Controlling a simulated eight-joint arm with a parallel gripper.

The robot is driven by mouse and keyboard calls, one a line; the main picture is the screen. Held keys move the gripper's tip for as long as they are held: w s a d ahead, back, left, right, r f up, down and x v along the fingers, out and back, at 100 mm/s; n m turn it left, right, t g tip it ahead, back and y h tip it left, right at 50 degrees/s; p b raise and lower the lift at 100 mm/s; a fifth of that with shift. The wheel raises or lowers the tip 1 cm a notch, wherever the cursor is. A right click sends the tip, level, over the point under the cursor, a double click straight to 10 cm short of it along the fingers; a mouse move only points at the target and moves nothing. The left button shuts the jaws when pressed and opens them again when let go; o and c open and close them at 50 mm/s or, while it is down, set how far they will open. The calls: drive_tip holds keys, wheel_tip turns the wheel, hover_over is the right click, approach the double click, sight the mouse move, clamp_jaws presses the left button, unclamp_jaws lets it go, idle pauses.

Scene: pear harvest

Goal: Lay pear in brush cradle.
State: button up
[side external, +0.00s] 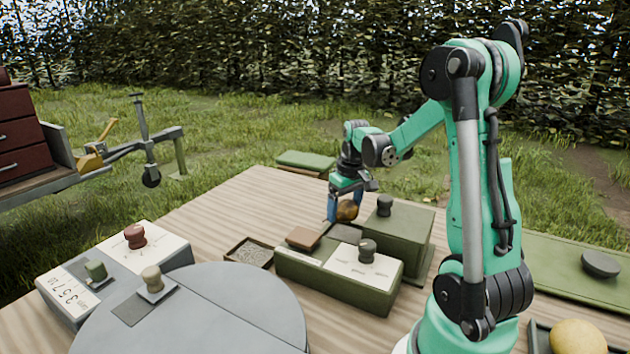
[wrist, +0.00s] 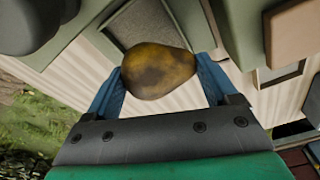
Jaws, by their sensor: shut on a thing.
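My gripper (side external: 345,205) is shut on a brown, mottled pear (side external: 347,210) and holds it above the wooden table. In the side view a grey surface (side external: 345,234) shows below the pear, between green boxes. I cannot tell whether the pear touches anything there.
A green box with a dark knob (side external: 385,206) stands right of the pear. A lower green box (side external: 330,280) carries a brown block (side external: 303,238) and a knob. A shallow gravelly tray (side external: 250,253) lies left. A yellow pear (side external: 577,336) is at lower right.

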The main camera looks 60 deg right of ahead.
sight(344, 222)
drive_tip(key=shift+f, duration=1.95)
drive_tip(key=o, duration=1.1)
drive_tip(key=shift+f, duration=0.1)
drive_tip(key=r, duration=0.4)
drive_tip(key=s+r, duration=0.1)
drive_tip(key=r, duration=0.7)
drive_tip(key=shift+s+a, duration=0.15)
drive_tip(key=shift+a, duration=0.15)
drive_tip(key=w+a+t, duration=0.1)
drive_tip(key=a, duration=0.3)
drive_tip(key=w+a+n, duration=0.1)
drive_tip(key=a, duration=0.3)
drive_tip(key=w+a+n+t, duration=0.1)
drive_tip(key=a, duration=0.3)
drive_tip(key=shift+r+t+h, duration=0.3)
drive_tip(key=shift+h, duration=0.1)
drive_tip(key=a+t, duration=0.1)
drive_tip(key=a, duration=0.2)
drive_tip(key=a+f+n+t+y, duration=0.1)
drive_tip(key=a, duration=0.3)
drive_tip(key=s+a+n+t, duration=0.1)
drive_tip(key=a, duration=0.3)
drive_tip(key=shift+a+f, duration=0.15)
drive_tip(key=shift+f, duration=0.25)
